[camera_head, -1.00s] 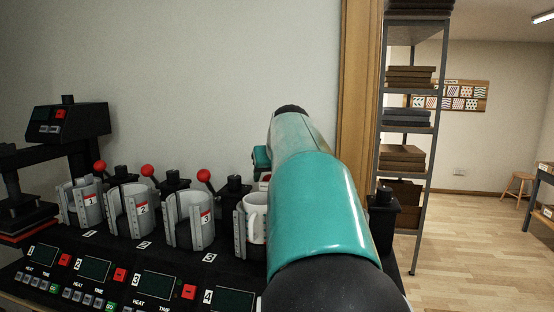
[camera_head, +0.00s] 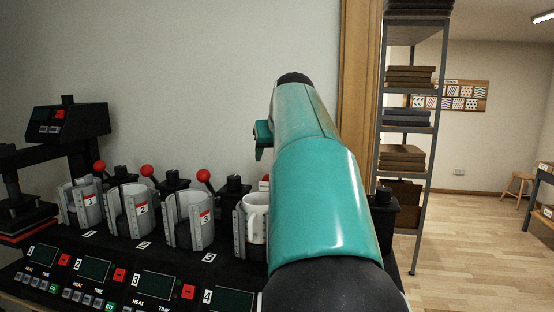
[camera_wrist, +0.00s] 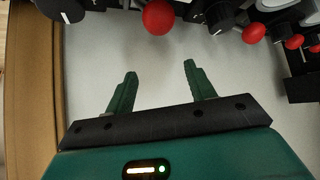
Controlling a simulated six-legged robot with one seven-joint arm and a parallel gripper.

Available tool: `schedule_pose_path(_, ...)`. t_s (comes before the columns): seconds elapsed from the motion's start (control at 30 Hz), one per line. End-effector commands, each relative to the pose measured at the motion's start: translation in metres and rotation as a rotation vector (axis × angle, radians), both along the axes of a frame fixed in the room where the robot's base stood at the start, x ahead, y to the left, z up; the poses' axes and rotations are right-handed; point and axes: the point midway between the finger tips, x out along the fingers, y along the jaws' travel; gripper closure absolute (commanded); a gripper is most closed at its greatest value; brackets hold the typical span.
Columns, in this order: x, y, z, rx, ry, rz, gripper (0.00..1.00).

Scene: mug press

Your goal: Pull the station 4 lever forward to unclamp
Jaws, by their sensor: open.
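In the wrist view, a red ball knob (camera_wrist: 158,17), apparently the station 4 lever's, lies beyond my fingertips. My gripper (camera_wrist: 159,68) is open and empty, its two green fingers apart on either side of the knob's line, with a clear gap short of it. In the head view, the station 4 clamp (camera_head: 240,225) holds a white mug (camera_head: 256,228).
Stations 1 to 3 stand in a row to the left, with red lever knobs, station 3's knob (camera_head: 204,176) being nearest. Their clamps look empty. A black control panel (camera_head: 165,285) runs along the front. The wall is behind; a wooden post (camera_head: 362,60) and shelf rack (camera_head: 408,130) stand right.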

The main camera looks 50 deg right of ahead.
Motion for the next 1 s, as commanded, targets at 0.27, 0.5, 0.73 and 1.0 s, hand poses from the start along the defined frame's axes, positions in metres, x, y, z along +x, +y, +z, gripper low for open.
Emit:
schedule_pose_path(0.27, 0.0, 0.001, 0.004, 0.0, 0.0, 0.0, 0.45)
schedule_pose_path(0.5, -0.006, 0.005, 0.011, -0.001, -0.001, 0.0, 0.45)
schedule_pose_path(0.73, -0.018, 0.014, 0.026, -0.001, 0.0, -0.001, 0.45)
schedule_pose_path(1.0, -0.031, 0.024, 0.043, -0.001, -0.002, 0.0, 0.45)
